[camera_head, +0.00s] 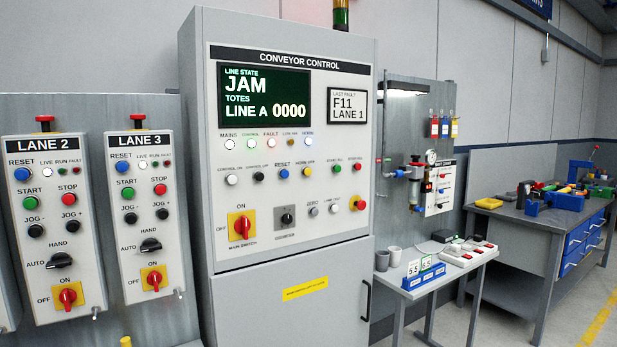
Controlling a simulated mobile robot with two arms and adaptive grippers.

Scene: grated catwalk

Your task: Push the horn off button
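The conveyor control cabinet (290,215) stands in the middle of the head view. Its panel has a row of push buttons below the indicator lamps. The horn off button (307,171) is a small round yellow button in that row, with its label just above it. A blue reset button (284,173) is to its left and a green button (337,168) to its right. Nothing covers the horn off button. Neither of my grippers shows in this view.
Lane 2 (48,225) and lane 3 (141,215) control boxes stand at the left. A small side table (420,285) with cups and a blue holder is to the cabinet's right. A workbench (540,225) with blue drawers stands farther right.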

